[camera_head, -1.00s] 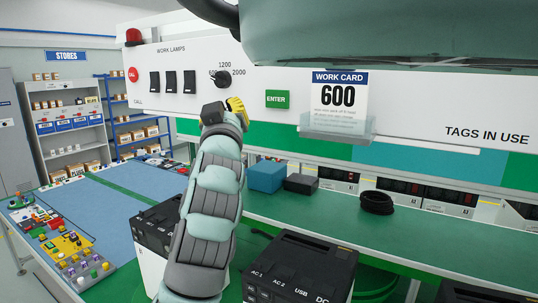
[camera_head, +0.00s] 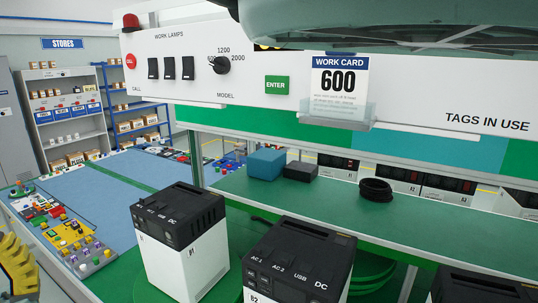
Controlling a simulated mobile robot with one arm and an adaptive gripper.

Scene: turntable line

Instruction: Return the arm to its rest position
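The rest of the arm is out of view. The black MODEL knob (camera_head: 221,64) is on the panel, with labels 1200 and 2000 beside it. Its exact setting is hard to read.
White-and-black power units, B1 (camera_head: 180,250) and B2 (camera_head: 300,265), stand in front. A green shelf (camera_head: 430,225) holds a blue box (camera_head: 266,163), a black box and a black coil. A work card (camera_head: 338,85) reads 600.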

